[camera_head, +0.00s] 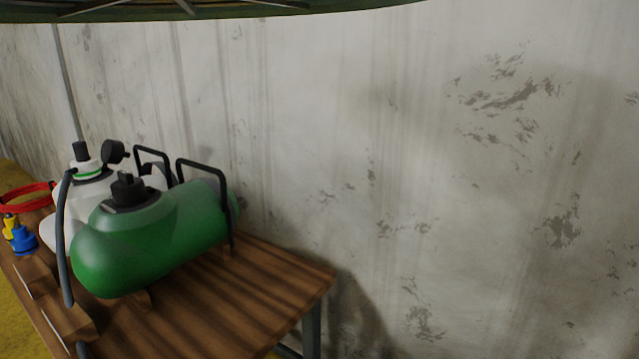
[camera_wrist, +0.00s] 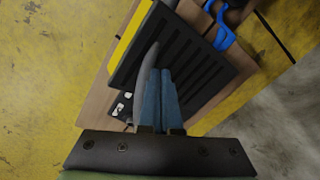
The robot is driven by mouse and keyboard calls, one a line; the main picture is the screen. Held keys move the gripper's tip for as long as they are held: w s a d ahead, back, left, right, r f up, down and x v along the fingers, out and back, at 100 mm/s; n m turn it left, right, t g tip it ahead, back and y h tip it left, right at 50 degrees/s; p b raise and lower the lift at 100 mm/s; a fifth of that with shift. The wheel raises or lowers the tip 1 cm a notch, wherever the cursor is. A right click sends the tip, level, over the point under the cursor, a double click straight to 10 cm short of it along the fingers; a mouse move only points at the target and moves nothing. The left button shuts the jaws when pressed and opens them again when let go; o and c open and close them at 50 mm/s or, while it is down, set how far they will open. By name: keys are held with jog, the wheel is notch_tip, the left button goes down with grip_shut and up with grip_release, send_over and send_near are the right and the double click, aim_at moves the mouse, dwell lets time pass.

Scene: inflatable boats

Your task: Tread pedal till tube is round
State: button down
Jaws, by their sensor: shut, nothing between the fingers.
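A green tube (camera_head: 150,238) lies on the wooden table in the head view, with a black cap on top and a black handle. It looks full and rounded. A whitish tube (camera_head: 62,200) with a green ring and a black gauge lies behind it, partly hidden. The black ribbed pedal (camera_wrist: 205,68) with a yellow side shows in the wrist view. My gripper (camera_wrist: 161,74) is shut and empty, its two bluish fingers side by side over the pedal. Whether they touch it I cannot tell. My gripper and the pedal are not in the head view.
The wooden table (camera_head: 235,310) is bare at its right front. A grey hose (camera_head: 64,240) hangs beside the tubes. A red ring (camera_head: 28,192) and blue and yellow fittings (camera_head: 22,237) are at left. A blue part (camera_wrist: 222,30) lies beyond the pedal. A concrete wall (camera_head: 400,150) stands behind.

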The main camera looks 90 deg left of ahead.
notch_tip(320, 180, down, 8)
jog(key=b, duration=0.5)
jog(key=shift+r, duration=0.1)
notch_tip(320, 180, up, 8)
jog(key=p, duration=0.8)
jog(key=shift+r+p, duration=0.15)
jog(key=shift+p, duration=0.2)
notch_tip(320, 180, down, 8)
jog(key=b, duration=0.6)
jog(key=shift+w, duration=0.1)
notch_tip(320, 180, up, 8)
jog(key=p, duration=0.8)
dwell(0.7)
